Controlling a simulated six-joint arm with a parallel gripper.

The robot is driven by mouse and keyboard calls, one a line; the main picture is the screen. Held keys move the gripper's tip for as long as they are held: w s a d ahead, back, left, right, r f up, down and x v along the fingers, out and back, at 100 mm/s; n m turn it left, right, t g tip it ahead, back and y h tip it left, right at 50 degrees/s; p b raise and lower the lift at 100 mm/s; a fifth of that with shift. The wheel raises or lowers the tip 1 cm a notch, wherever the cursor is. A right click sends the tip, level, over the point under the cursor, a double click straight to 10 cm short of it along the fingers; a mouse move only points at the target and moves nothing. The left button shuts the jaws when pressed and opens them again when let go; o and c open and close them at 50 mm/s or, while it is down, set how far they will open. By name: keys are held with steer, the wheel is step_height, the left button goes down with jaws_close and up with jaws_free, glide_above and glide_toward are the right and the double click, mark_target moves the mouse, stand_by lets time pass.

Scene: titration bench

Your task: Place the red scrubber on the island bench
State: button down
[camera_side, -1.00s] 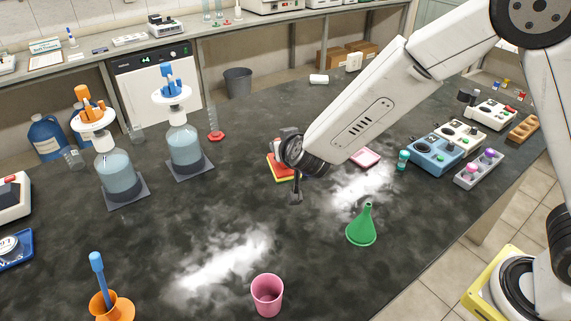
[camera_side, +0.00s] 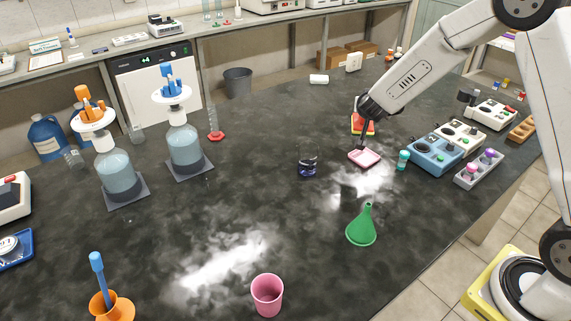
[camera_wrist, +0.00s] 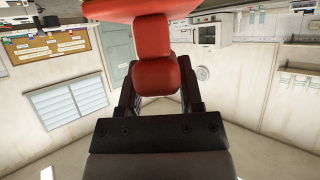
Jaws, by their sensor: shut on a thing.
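The red scrubber (camera_side: 362,122) is in the side view at the right of the bench's middle, partly hidden by my arm. It has a red body with a thin yellow edge. My gripper (camera_wrist: 155,88) is shut on its red handle (camera_wrist: 152,38) in the wrist view, and the wider red part is cut off at the top edge. In the side view the wrist covers the fingers. The scrubber appears raised above the island bench (camera_side: 225,205), but the gap cannot be judged.
A pink square dish (camera_side: 364,157) lies just below the wrist. A small beaker of dark blue liquid (camera_side: 307,165) stands to the left. A teal-capped vial (camera_side: 403,159), blue device (camera_side: 438,146) and green funnel (camera_side: 362,226) are nearby.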

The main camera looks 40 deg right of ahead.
steer(key=shift+s+d, duration=0.1)
steer(key=shift+d, duration=0.3)
steer(key=w+d+f, duration=0.3)
steer(key=w+f, duration=0.6)
steer(key=w, duration=0.4)
steer(key=shift+d+f, duration=0.15)
steer(key=shift+w, duration=0.1)
steer(key=shift+w+f, duration=0.2)
steer(key=shift+f, duration=1.65)
steer(key=shift+f, duration=0.1)
